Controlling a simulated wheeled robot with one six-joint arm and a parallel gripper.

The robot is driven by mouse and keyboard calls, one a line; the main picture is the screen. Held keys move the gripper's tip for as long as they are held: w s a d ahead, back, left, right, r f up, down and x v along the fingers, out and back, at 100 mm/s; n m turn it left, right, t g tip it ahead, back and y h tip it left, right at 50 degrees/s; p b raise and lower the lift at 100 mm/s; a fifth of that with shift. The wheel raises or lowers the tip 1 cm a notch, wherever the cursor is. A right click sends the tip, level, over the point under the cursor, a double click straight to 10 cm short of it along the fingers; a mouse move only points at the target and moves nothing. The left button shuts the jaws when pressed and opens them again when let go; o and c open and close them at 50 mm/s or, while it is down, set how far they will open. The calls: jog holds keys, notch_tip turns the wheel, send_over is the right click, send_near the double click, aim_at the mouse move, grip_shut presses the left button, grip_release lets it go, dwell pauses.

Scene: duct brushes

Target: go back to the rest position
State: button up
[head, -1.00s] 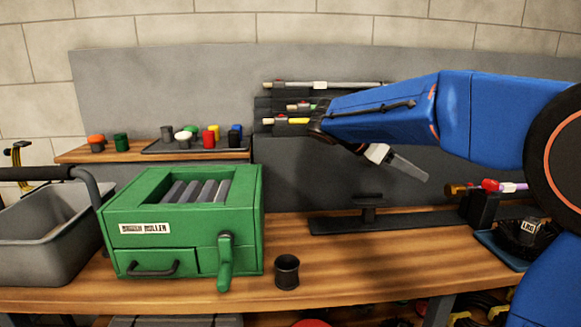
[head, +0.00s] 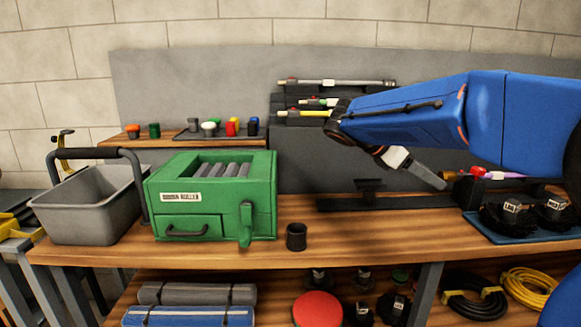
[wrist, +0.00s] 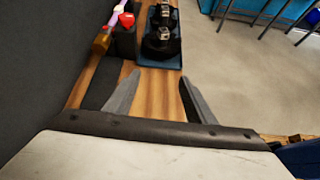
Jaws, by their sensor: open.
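My gripper (wrist: 157,98) shows in the wrist view with its two grey fingers apart and nothing between them. Bare wooden bench top lies below and between the fingers. In the head view my gripper (head: 428,175) hangs at the end of my blue arm, above the right part of the bench (head: 345,235). It is in front of the grey back panel and just above a dark flat rail with a small stand (head: 368,190). It appears apart from the things around it.
A green roller machine (head: 215,195), a grey basin (head: 95,205) and a dark cup (head: 296,237) stand on the bench. Rods (head: 335,82) lie on a rack behind my arm. A blue tray (head: 500,232) with black brushes is at right. A shelf below holds rolls and cables.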

jog(key=s+a+f+m+t+y, duration=0.2)
jog(key=s+f+m+y, duration=0.4)
jog(key=s, duration=0.8)
jog(key=s+a+f+m+t+y, duration=0.2)
jog(key=s+f+m+y, duration=0.3)
jog(key=s+f+m, duration=0.7)
notch_tip(320, 180, down, 3)
jog(key=s+a, duration=0.1)
jog(key=s, duration=0.1)
jog(key=shift+s+a+y, duration=0.2)
jog(key=shift+s+y, duration=0.2)
